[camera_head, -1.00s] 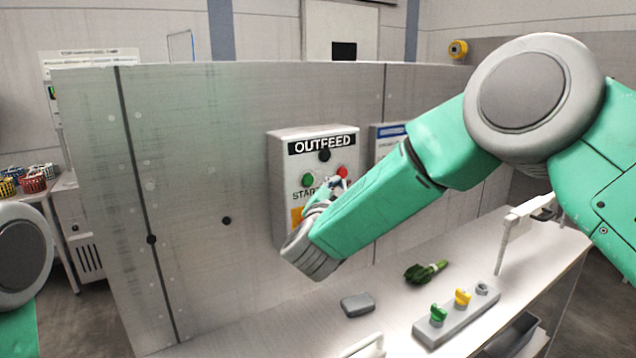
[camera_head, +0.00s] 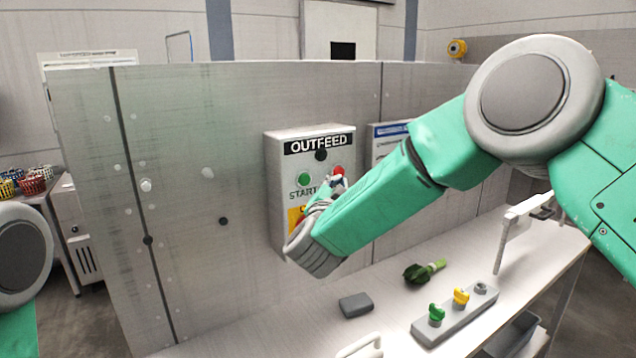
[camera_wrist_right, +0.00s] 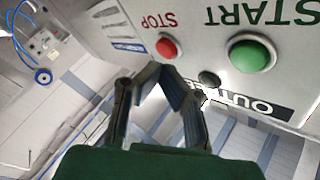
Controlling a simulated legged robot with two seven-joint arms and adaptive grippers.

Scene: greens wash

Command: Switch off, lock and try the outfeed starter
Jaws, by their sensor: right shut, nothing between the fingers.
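The grey outfeed starter box (camera_head: 279,178) is on the metal panel. It has a green START button (camera_head: 304,179), a red STOP button (camera_head: 338,170), a black round part above them and a yellow-orange part (camera_head: 296,216) lower down, mostly hidden by my right wrist. My right gripper (camera_wrist_right: 154,74) is shut and empty in front of the box. In the right wrist view, upside down, its tips are close to the red STOP button (camera_wrist_right: 168,47); contact cannot be told. The green START button (camera_wrist_right: 251,53) is to the right. My left gripper is out of view.
A white stand (camera_head: 512,232) is at the right. A blue-headed sign (camera_head: 388,131) is beside the box.

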